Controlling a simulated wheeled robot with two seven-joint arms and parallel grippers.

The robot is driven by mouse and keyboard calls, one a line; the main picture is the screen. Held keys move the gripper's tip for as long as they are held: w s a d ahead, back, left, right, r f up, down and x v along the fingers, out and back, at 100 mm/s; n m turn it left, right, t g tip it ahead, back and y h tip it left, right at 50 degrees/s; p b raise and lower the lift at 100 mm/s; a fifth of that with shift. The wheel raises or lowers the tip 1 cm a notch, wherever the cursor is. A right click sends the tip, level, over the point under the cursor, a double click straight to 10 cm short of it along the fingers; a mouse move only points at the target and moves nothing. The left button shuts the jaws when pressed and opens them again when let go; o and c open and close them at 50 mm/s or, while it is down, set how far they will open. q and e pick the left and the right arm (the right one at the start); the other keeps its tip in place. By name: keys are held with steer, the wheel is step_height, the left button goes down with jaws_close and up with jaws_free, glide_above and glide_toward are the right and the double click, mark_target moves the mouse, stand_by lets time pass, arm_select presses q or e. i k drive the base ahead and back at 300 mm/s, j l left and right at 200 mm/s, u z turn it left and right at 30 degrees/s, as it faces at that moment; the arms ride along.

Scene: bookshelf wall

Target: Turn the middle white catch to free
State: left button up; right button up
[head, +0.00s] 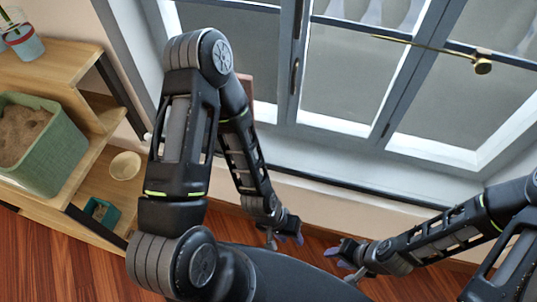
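I cannot make out a middle white catch for certain in the head view. A small white knob (147,137) shows at the left, beside my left arm, too small to identify. The window (345,75) has grey-blue frames with dark handles (295,76) on them. My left gripper (284,238) hangs low in the middle, below the window and touching nothing that I can see. My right gripper (346,262) is low, right of it, also apart from the window. Both are small and seen at an angle, so their finger gaps are unclear. My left arm hides part of the window's left side.
A wooden shelf (60,62) stands at the left with a green basket (52,150), a cream bowl (125,165), a small teal box (101,210) and a potted plant (22,42). A brass rod with a knob (482,66) crosses the upper right. Wooden floor (30,255) lies below.

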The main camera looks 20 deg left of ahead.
mark_target(149, 136)
steer(key=u, duration=0.3)
steer(key=k+u, duration=0.1)
steer(key=u, duration=0.3)
steer(key=k+u, duration=0.1)
steer(key=u, duration=0.25)
steer(key=k+u, duration=0.1)
steer(key=u, duration=0.65)
steer(key=k+j, duration=0.05)
steer(key=j, duration=0.05)
